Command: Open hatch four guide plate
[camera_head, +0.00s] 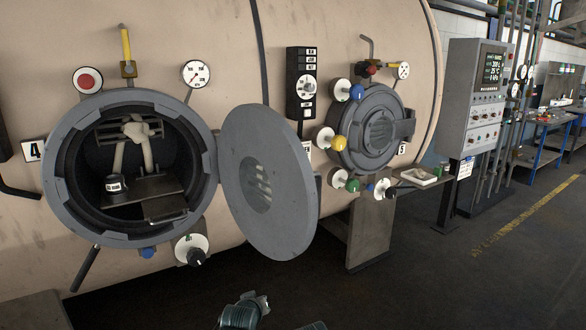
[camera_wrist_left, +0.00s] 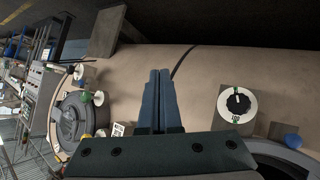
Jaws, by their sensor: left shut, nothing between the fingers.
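Hatch four (camera_head: 57,196), marked with a "4" label, stands open at the left of the head view. Its round grey door (camera_head: 287,205) is swung out to the right. Inside the dark opening are a flat brownish plate (camera_head: 145,187), which may be the guide plate, and a pale rope-like piece (camera_head: 138,130). My left gripper (camera_wrist_left: 160,73) is shut and empty in the left wrist view, outside the hatch, whose rim (camera_wrist_left: 270,149) shows at lower right. My right gripper is not in view.
Below hatch four are a white dial with a black knob (camera_head: 192,249) and a blue knob (camera_head: 148,253). Closed hatch five (camera_head: 375,130), ringed by coloured knobs, is to the right. A grey control cabinet (camera_head: 476,95) stands beyond. The open door blocks room right of the opening.

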